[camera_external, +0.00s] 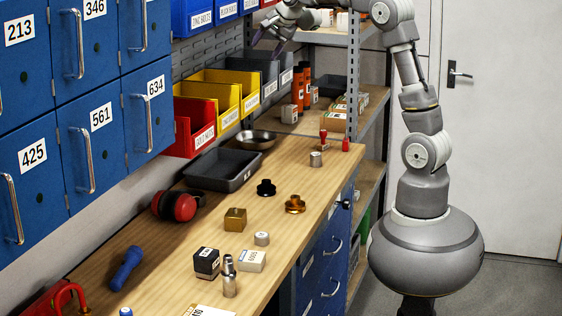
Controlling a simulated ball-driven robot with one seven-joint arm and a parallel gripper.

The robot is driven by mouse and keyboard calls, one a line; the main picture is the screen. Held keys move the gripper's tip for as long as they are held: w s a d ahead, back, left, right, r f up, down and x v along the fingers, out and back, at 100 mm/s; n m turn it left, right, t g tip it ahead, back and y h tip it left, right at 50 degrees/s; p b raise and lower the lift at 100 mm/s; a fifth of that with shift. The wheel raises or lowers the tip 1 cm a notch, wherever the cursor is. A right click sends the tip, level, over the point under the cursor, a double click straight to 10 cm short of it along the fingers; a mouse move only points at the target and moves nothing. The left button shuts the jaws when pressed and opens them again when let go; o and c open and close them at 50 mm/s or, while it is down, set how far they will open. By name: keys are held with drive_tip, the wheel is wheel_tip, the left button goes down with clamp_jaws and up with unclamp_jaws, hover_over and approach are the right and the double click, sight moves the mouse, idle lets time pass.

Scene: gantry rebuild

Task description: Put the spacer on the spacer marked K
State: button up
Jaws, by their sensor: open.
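My gripper (266,42) is at the top of the view, open and empty, high above the back of the bench near the bins. Small silver cylinders that look like spacers stand on the wooden bench. One silver cylinder (316,159) is toward the back right, and a short, pale-topped one (261,239) is near the middle front. I cannot read a K on either, so I cannot tell which is the marked spacer. A black flanged piece (266,188) and a copper flanged piece (295,205) stand between them. My gripper is well apart from all of these.
A brass block (235,220), black box (206,263), white box (251,261) and metal fitting (229,285) crowd the bench (180,262) front. A grey tray (223,170), metal bowl (256,140) and red earmuffs (174,206) lie along the back. Bins hang behind.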

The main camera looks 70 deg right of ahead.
drive_tip(key=s+a+r+n+t+y, duration=0.1)
drive_tip(key=s+a+r+n+t, duration=0.3)
drive_tip(key=a+r+n, duration=0.5)
drive_tip(key=s+a+r+n+t+y, duration=0.1)
drive_tip(key=s+a+r+n+t, duration=0.3)
drive_tip(key=a+r, duration=1)
drive_tip(key=s+r+n, duration=0.3)
drive_tip(key=r+n, duration=0.2)
drive_tip(key=shift+s+a+r+n+t+y, duration=0.2)
drive_tip(key=shift+s+a+n+t+y, duration=0.1)
drive_tip(key=shift+s+t, duration=0.1)
drive_tip(key=shift+f, duration=0.1)
